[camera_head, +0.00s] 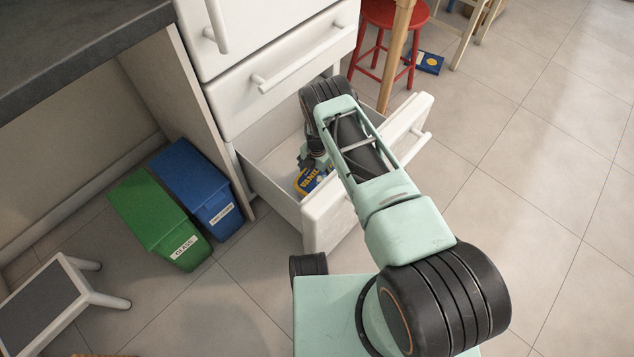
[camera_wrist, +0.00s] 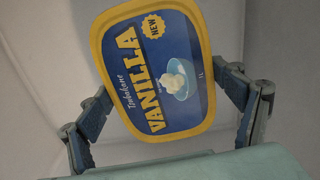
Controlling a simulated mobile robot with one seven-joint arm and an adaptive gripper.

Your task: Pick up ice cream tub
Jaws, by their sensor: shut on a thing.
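The ice cream tub is blue with a yellow rim and the word VANILLA. In the wrist view the tub (camera_wrist: 160,70) fills the middle, tilted, with its lid facing the camera. My gripper (camera_wrist: 168,105) has one finger on each side of the tub and is shut on it. In the head view the tub (camera_head: 309,180) shows in the open drawer (camera_head: 272,183), partly hidden by my arm. The gripper (camera_head: 308,165) is mostly hidden there too. I cannot tell whether the tub touches the drawer floor.
The drawer front (camera_head: 327,215) stands out from the white cabinet (camera_head: 280,40). A green bin (camera_head: 160,220) and a blue bin (camera_head: 197,187) stand left of it. A step stool (camera_head: 50,300) is at the lower left, a red stool (camera_head: 393,14) behind. The floor at right is clear.

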